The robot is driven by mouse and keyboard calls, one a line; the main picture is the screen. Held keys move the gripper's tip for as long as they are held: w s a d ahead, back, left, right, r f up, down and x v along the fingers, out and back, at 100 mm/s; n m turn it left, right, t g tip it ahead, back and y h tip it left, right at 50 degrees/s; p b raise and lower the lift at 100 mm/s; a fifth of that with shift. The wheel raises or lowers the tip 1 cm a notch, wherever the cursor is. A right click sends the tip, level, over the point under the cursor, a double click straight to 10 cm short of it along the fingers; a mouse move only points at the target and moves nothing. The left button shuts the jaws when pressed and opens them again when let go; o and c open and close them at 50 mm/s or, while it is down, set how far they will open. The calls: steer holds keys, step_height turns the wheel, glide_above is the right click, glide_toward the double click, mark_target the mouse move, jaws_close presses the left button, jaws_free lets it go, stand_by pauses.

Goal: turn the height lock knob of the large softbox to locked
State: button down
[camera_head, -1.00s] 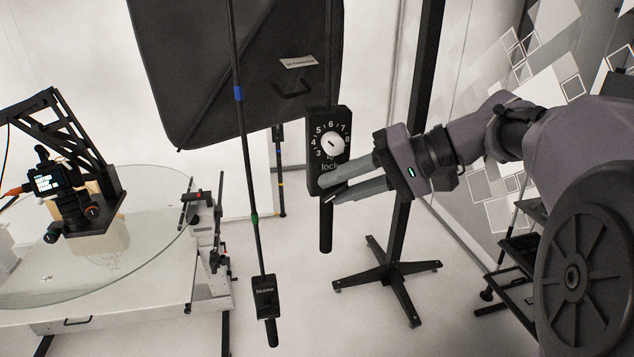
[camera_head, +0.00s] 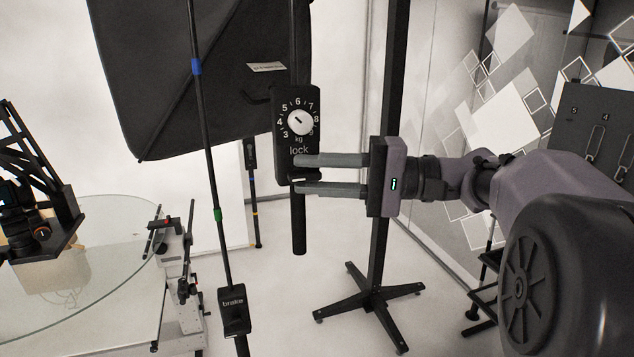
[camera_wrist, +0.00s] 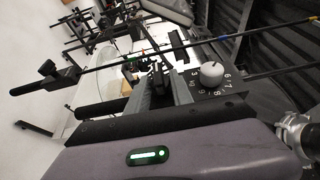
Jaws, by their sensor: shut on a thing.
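The black control box (camera_head: 283,107) of the large softbox (camera_head: 200,75) hangs beside the softbox's lower edge. It carries a white dial numbered in kg and, below it, the word "lock". My gripper (camera_head: 296,174) reaches in from the right, its two grey fingers one above the other at the box's lower end. The fingers are shut on the small dark lock knob (camera_head: 300,181) just under "lock"; they hide most of it, and its turn position cannot be read. In the wrist view, the fingers (camera_wrist: 158,80) point at the box beside the white dial (camera_wrist: 212,74).
A thin pole with a blue and a green band carries a box marked "brake" (camera_head: 234,311) left of my gripper. A black stand (camera_head: 370,300) rises behind my gripper. A glass turntable (camera_head: 100,230) with a camera rig is at the left.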

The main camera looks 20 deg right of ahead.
steer(key=shift+r, duration=0.3)
steer(key=c, duration=1.5)
jaws_free()
steer(key=shift+a, duration=0.15)
steer(key=shift+o, duration=0.2)
steer(key=shift+s+a, duration=0.15)
steer(key=shift+a, duration=0.05)
steer(key=shift+d+f, duration=0.2)
